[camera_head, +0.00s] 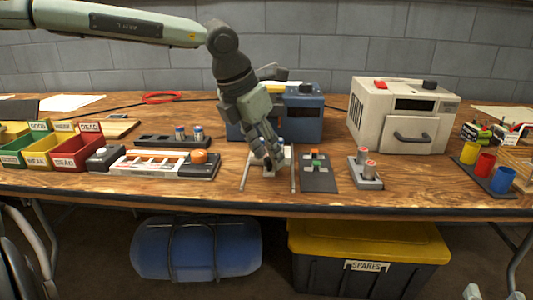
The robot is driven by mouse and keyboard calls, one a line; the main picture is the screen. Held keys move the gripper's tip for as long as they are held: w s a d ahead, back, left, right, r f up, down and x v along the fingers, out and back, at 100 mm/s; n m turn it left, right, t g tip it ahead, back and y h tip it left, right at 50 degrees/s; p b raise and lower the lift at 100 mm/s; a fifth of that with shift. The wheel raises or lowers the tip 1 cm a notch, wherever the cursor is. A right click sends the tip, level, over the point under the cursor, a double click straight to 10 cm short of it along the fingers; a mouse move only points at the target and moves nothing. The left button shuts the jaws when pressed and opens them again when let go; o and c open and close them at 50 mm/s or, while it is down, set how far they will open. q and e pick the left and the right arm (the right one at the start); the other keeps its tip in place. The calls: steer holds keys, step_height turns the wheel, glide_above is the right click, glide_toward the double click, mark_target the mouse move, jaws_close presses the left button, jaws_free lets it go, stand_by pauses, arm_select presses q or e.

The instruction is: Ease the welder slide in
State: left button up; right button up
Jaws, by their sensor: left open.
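A blue box-shaped machine (304,119), which looks like the welder, stands at the middle of the bench, partly hidden by my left arm. A pale slide with two thin rails (292,172) sticks out in front of it towards the bench's front edge. My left gripper (272,163) points down at the slide and is open. Its fingers cover the slide's middle, and I cannot tell whether they touch it. Two pale tips of my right gripper (494,294) show apart at the bottom right corner, below the bench top.
A dark plate with green and orange blocks (318,181) lies close right of the slide. A grey stand with two cylinders (367,180) is further right, before a cream oven-like box (402,115). A switch panel (165,164) and coloured bins (75,151) are left.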

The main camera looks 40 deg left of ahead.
arm_select(q)
steer(key=shift+w+f, duration=0.1)
steer(key=shift+f, duration=0.05)
steer(key=shift+c, duration=0.5)
jaws_close()
